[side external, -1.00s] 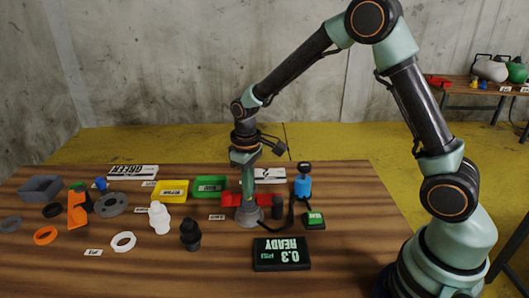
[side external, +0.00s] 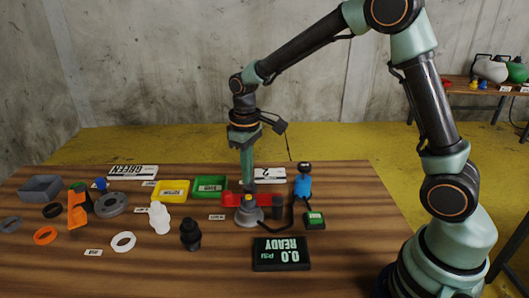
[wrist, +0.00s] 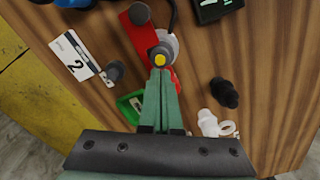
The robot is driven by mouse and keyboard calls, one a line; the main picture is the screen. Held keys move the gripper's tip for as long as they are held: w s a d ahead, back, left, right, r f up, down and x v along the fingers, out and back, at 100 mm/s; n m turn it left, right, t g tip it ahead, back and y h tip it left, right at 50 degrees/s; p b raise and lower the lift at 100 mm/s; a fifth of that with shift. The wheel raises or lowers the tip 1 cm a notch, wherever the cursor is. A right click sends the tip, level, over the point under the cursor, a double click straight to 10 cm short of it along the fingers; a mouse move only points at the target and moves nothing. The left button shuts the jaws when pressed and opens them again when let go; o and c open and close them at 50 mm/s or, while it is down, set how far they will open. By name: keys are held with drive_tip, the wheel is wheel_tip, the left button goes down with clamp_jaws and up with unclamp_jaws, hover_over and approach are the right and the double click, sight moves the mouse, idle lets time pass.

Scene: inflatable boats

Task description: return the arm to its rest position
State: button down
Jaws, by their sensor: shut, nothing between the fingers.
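My gripper (side external: 247,188) is shut and empty, its green fingers pointing down just above the grey round fixture (side external: 249,214) with a yellow button on top. In the wrist view my gripper (wrist: 160,75) shows its fingers together, their tips close to the yellow button. I cannot tell the exact gap between tips and button. The fixture sits at a red base (side external: 232,199) on the wooden table (side external: 350,215).
A black display (side external: 281,254) reading 0.0 PSI READY lies in front. A blue pump (side external: 303,184) stands at the right. Yellow (side external: 171,191) and green (side external: 211,187) trays, white (side external: 159,217) and black (side external: 190,235) fittings lie left. The right front of the table is clear.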

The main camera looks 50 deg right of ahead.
idle(0.5)
drive_tip(key=s+d+r+m+t, duration=0.3)
drive_tip(key=s+r+t, duration=0.2)
drive_tip(key=s+r, duration=0.7)
drive_tip(key=s, duration=0.2)
drive_tip(key=shift+s+d+r+t, duration=0.25)
drive_tip(key=shift+s+r+t, duration=0.05)
drive_tip(key=shift+r, duration=0.1)
